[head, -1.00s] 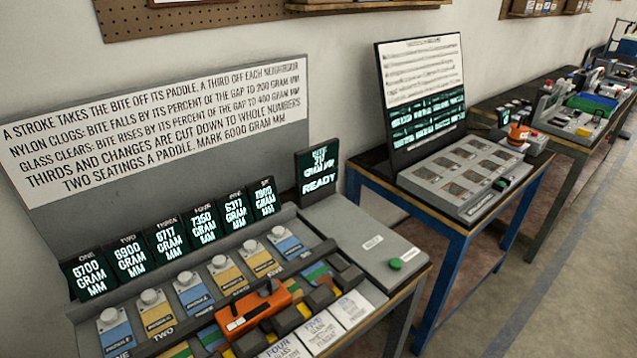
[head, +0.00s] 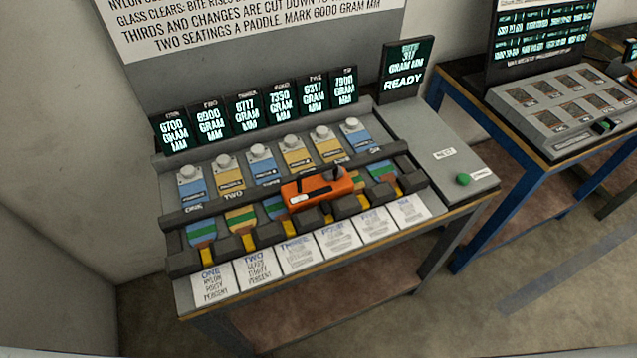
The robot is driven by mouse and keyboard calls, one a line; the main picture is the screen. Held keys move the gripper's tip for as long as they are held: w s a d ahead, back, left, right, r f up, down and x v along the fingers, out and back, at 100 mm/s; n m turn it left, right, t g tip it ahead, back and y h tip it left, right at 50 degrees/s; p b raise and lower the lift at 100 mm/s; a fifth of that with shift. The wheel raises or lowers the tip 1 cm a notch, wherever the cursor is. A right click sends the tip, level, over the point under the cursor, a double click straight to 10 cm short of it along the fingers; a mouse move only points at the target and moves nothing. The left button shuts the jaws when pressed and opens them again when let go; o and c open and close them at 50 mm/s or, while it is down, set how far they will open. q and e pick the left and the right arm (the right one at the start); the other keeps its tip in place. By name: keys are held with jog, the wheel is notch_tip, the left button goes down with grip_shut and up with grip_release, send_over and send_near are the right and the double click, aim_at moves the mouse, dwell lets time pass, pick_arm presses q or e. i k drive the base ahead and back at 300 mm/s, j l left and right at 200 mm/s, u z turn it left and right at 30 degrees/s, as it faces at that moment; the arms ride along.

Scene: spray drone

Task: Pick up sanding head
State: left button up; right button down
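An orange tool with dark parts on top, which appears to be the sanding head (head: 322,188), sits on the dark rail (head: 228,208) that runs across the paddle fixture. Neither of my grippers shows in the head view, and nothing touches the orange tool.
The grey bench (head: 447,190) carries several blue and yellow paddles, displays behind them and white cards (head: 216,285) in front. A green button (head: 463,179) is at the right.

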aim_at(321, 185)
jog(key=k+j+z, duration=0.2)
jog(key=z, duration=0.3)
jog(key=k+j+z, duration=0.25)
jog(key=z, duration=0.25)
jog(key=j, duration=0.1)
